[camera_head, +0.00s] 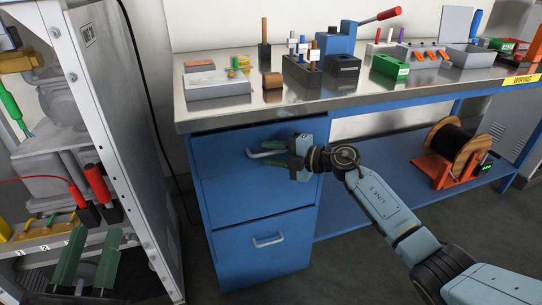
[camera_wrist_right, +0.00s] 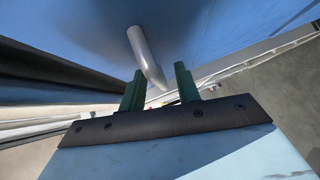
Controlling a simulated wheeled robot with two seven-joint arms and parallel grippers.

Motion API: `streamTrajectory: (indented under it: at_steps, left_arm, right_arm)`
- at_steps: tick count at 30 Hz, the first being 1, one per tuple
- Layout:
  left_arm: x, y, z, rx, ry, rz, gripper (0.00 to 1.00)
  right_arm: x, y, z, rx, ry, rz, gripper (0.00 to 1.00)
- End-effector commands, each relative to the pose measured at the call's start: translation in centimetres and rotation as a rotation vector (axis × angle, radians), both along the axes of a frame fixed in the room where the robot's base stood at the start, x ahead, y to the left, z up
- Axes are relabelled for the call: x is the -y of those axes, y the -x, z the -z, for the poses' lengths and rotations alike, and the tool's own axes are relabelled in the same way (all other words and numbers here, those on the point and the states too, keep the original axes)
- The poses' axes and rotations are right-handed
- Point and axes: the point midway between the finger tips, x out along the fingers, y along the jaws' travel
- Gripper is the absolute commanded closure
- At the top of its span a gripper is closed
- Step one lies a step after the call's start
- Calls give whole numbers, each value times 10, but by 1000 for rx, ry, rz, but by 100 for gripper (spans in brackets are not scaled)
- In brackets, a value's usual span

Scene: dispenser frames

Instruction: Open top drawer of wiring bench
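The wiring bench has a blue cabinet with a top drawer (camera_head: 218,160) whose front looks flush with the cabinet. Its grey bar handle (camera_head: 262,153) also shows in the right wrist view (camera_wrist_right: 146,55). My right gripper (camera_head: 264,156) is at this handle, its green fingers pointing left. In the right wrist view the gripper (camera_wrist_right: 160,84) is open, and the handle's end lies by the gap between the fingertips. I cannot tell whether they touch. My left gripper (camera_head: 84,258) is at the lower left, open and empty, away from the bench.
A lower drawer with its own handle (camera_head: 268,240) sits below. The metal benchtop (camera_head: 250,117) carries tools, bins and blocks. A cable spool (camera_head: 458,150) stands on the lower shelf at right. A grey cabinet (camera_head: 125,130) stands left, with floor between it and the bench.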

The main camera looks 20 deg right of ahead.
Motion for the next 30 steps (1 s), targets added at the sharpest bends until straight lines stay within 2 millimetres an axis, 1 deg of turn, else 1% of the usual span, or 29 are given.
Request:
streamTrajectory:
  at_steps: [6, 12, 14, 18, 20, 30]
  left_arm:
    - [0, 3, -7, 45, 15, 3, 64]
    - [0, 3, -7, 46, 16, 3, 64]
    - [0, 3, -7, 46, 16, 3, 64]
    - [0, 3, -7, 45, 15, 3, 64]
    - [0, 3, -7, 45, 15, 3, 64]
    - [0, 3, -8, 44, 15, 3, 64]
  right_arm:
    - [-3, -3, 1, 0, 0, 0, 67]
    - [-3, -3, 0, -1, 1, 0, 67]
    - [-3, -3, 0, 0, 0, 0, 74]
    - [-3, -3, 1, -1, 1, 0, 92]
    - [-3, -3, 1, -1, 1, 0, 100]
    - [-3, -2, 1, -1, 1, -1, 100]
